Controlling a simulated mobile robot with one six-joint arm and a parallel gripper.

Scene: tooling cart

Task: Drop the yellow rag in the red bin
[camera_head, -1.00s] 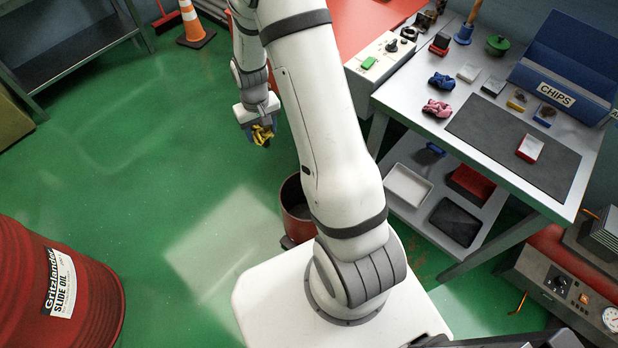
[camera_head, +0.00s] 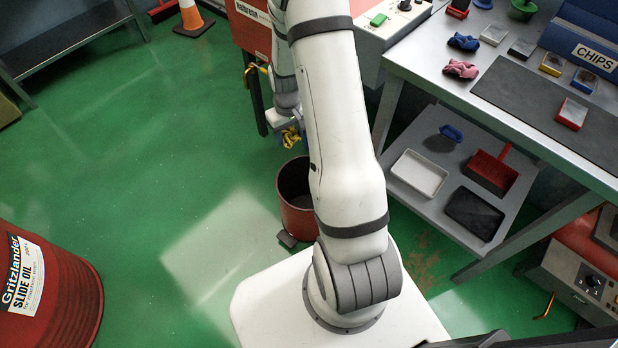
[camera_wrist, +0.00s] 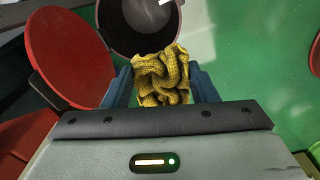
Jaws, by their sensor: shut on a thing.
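The yellow rag (camera_wrist: 162,76) is crumpled between the two blue fingers of my gripper (camera_wrist: 160,86) in the wrist view. In the head view the rag (camera_head: 291,137) hangs below my gripper (camera_head: 287,124), in the air. The red bin (camera_head: 297,213) stands on the floor, partly hidden behind my arm. Its dark open mouth faces up, and the rag is above and beyond it in the picture. In the wrist view a round dark-inside container (camera_wrist: 137,45), seemingly the bin, lies just past the rag, with a round red lid (camera_wrist: 72,58) to its left.
A workbench (camera_head: 440,82) with rags, small boxes and a blue chips bin stands at right. Its lower shelf holds a white tray (camera_head: 419,174) and a red dustpan (camera_head: 491,170). A red oil drum (camera_head: 50,285) is at lower left. Green floor is clear left of the bin.

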